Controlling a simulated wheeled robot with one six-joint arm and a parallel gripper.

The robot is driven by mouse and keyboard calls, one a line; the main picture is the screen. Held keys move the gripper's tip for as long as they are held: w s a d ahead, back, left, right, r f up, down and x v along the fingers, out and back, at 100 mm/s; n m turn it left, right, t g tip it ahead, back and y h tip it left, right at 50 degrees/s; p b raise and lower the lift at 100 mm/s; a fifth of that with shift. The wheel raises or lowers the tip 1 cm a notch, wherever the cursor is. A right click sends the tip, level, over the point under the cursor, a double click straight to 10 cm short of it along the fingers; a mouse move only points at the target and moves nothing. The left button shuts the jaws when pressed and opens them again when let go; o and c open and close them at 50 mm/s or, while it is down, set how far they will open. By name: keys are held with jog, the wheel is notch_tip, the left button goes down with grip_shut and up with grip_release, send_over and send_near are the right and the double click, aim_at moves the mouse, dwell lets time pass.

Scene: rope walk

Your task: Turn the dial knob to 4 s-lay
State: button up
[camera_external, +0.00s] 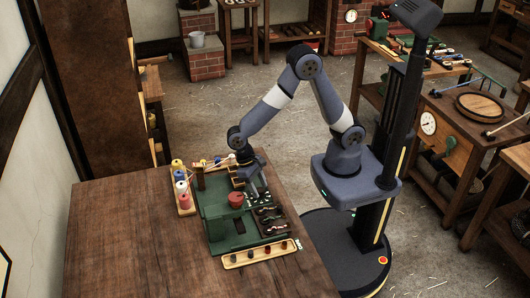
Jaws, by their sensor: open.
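A green machine (221,224) stands on the wooden table, with a raised block on its left side. A dark red round part (236,198), perhaps the dial knob, sits at the upper edge of that block. Any dial marks or numbers are too small to read, so its setting cannot be told. My gripper (257,194) points down over the machine's upper right part, just right of the red part and seemingly apart from it. It is open, with nothing visible between the fingers.
A rack of coloured spools (180,186) stands left of the machine. A pale tray with several small round pieces (254,254) lies at its front. Dark compartments (270,222) with small parts are on its right. The table's left part (130,235) is clear.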

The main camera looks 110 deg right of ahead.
jog(key=shift+f, duration=0.2)
jog(key=c, duration=1)
jog(key=shift+o, duration=0.2)
